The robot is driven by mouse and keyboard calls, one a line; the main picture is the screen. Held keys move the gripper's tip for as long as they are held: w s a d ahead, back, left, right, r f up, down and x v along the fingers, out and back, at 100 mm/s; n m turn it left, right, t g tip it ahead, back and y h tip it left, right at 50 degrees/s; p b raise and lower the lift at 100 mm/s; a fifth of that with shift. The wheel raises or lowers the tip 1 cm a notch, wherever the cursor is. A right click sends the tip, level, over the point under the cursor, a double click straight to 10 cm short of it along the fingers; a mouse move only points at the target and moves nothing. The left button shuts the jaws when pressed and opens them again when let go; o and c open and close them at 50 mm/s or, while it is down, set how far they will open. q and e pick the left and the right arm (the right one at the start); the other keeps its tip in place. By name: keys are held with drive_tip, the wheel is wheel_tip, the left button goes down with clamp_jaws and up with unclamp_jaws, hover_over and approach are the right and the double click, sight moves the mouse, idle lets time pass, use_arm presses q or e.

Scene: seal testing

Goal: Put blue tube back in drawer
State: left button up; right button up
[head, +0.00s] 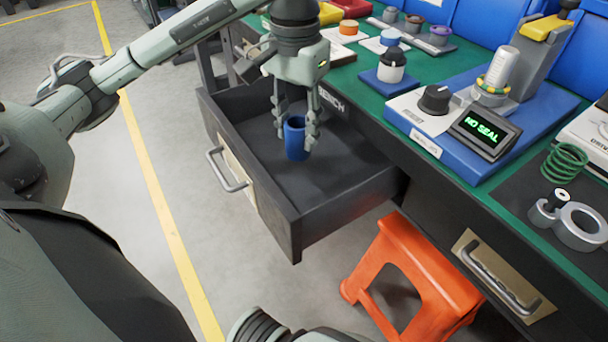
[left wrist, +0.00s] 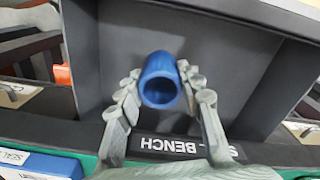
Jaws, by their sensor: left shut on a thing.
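The blue tube (head: 295,140) is upright between the fingers of my left gripper (head: 296,125), inside the outline of the open drawer (head: 340,205). The left gripper points down and is shut on the tube. In the left wrist view the tube (left wrist: 160,82) shows its open round end, with a finger on each side and the dark drawer floor (left wrist: 215,60) behind it. I cannot tell whether the tube's lower end touches the drawer floor. The rest of the drawer looks empty. My right gripper is not seen; only part of an arm shows at the bottom edge.
The green bench (head: 375,105) above the drawer holds a blue test stand (head: 450,150) whose screen (head: 482,133) reads "NO SEAL". A green spring (head: 564,162) and metal rings lie at right. An orange stool (head: 415,280) stands below, right of the drawer. A second drawer (head: 500,275) is shut.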

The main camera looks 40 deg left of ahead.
use_arm(q)
drive_tip(key=shift+f, duration=4.15)
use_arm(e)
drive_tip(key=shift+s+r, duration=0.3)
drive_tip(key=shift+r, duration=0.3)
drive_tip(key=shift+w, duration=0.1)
use_arm(q)
drive_tip(key=shift+f, duration=0.1)
drive_tip(key=o, duration=1.2)
drive_tip(key=shift+c, duration=0.2)
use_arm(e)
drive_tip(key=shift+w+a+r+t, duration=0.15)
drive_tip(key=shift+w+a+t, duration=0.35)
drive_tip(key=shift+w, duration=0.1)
